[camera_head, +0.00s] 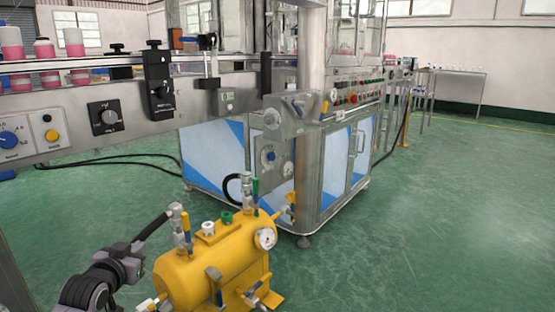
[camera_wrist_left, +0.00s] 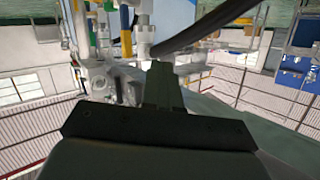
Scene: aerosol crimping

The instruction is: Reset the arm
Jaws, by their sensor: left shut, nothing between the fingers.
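My left gripper (camera_wrist_left: 163,72) is shut and empty in the left wrist view, its two dark fingers together. In the head view the left gripper (camera_head: 136,262) is at the lower left, beside the yellow tank (camera_head: 212,262). A black hose (camera_wrist_left: 208,25) runs close above the fingertips in the wrist view; I cannot tell whether they touch. My right gripper is in neither view.
The tank carries a round gauge (camera_head: 265,238), valves and fittings. A conveyor with pink bottles (camera_head: 44,48) and control boxes runs across the upper left. A blue-and-white machine cabinet (camera_head: 212,156) stands behind. Green floor (camera_head: 430,220) is clear at the right.

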